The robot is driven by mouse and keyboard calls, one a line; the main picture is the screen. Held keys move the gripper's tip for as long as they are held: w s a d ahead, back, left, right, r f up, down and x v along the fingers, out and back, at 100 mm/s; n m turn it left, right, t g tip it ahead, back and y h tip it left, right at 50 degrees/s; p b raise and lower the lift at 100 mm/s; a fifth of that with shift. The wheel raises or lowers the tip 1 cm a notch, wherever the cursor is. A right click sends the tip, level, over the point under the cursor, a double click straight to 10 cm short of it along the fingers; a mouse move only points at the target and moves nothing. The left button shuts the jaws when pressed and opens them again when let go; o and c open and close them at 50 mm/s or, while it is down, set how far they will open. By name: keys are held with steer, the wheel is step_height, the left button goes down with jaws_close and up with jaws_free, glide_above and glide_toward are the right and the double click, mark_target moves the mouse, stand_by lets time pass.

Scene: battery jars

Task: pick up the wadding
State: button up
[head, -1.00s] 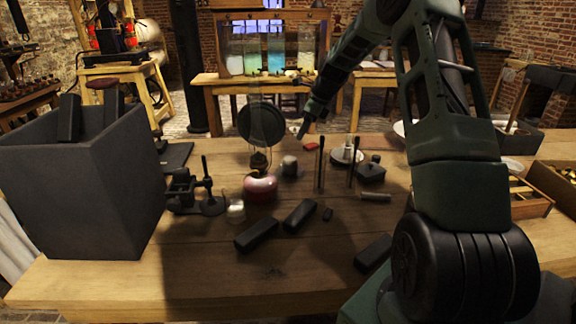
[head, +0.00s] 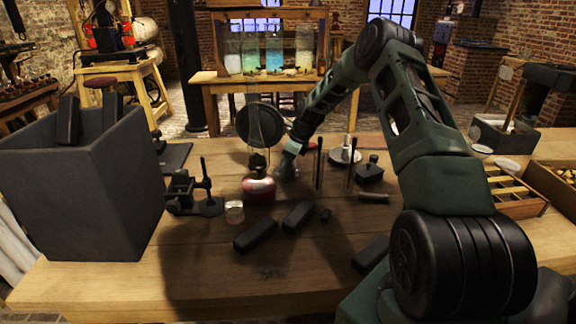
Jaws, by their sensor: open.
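My gripper (head: 286,172) is down over the table, just right of the red-based oil lamp (head: 259,188). By its state the jaws are open, though the fingers are small and blurred here. A small round greyish lump, which may be the wadding, stood at this spot in the earlier view. My gripper now covers that spot, so the lump is mostly hidden and I cannot tell whether the fingers touch it. A small glass jar (head: 234,211) with pale contents stands left of the lamp.
Two upright dark rods (head: 319,163) stand close right of my gripper. A white dish (head: 345,157) and a dark lidded pot (head: 370,171) are further right. Dark blocks (head: 298,216) lie in front. A tall grey bin (head: 85,185) stands at the left.

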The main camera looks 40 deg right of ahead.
steer(key=shift+w+f, duration=0.1)
steer(key=shift+f, duration=0.15)
steer(key=c, duration=0.8)
step_height(320, 180, up, 10)
steer(key=shift+r+b, duration=0.1)
steer(key=shift+b, duration=0.25)
